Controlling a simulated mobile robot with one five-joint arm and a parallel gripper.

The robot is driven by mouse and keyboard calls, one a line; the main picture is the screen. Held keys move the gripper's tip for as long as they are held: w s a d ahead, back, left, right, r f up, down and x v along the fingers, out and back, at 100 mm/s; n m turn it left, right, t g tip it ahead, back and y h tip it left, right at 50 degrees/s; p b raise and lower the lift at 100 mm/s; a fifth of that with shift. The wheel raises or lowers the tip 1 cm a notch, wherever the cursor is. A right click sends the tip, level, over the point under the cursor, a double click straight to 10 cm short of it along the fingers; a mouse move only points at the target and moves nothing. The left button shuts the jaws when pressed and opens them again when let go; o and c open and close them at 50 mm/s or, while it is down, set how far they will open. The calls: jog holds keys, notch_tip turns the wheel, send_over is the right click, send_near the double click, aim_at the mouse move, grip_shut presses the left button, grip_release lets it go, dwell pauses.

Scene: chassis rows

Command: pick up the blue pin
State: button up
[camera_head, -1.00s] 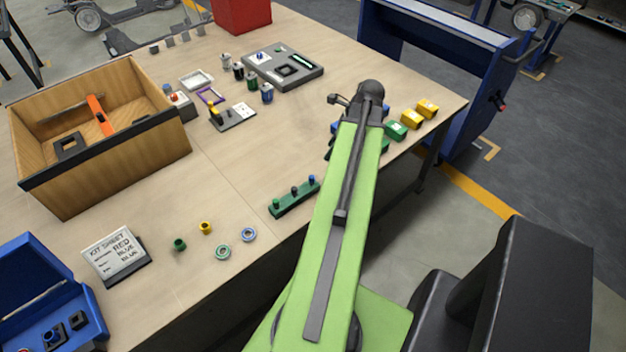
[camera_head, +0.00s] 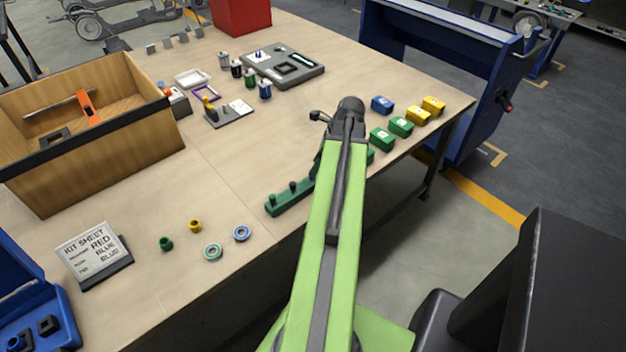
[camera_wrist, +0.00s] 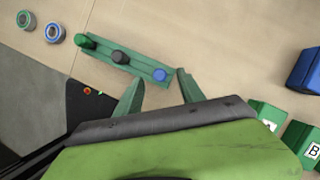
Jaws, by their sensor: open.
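A green rack (camera_wrist: 105,52) holds a green pin (camera_wrist: 86,41), a dark pin (camera_wrist: 120,57) and the blue pin (camera_wrist: 160,75) in a row. The blue pin stands at the rack's right end in the wrist view. My gripper (camera_wrist: 160,80) is open, with one green finger on each side of the blue pin in that picture. I cannot tell whether the fingers are level with it. In the head view the rack (camera_head: 289,203) shows at the table's front edge, and my arm hides its right end and the blue pin.
Green boxes (camera_head: 381,139), yellow boxes (camera_head: 433,105) and a blue box (camera_head: 382,103) stand right of my arm. Two rings (camera_head: 213,252) and small green (camera_head: 166,243) and yellow (camera_head: 195,225) parts lie left of the rack. A wooden crate (camera_head: 150,132) stands further left.

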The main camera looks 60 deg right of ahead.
jog(key=b+x, duration=0.3)
jog(key=x, duration=0.1)
jog(key=shift+s+f+b, duration=0.1)
jog(key=shift+f+b, duration=0.25)
jog(key=shift+f, duration=0.1)
jog(key=shift+r, duration=0.15)
jog(key=shift+c, duration=0.3)
grip_shut()
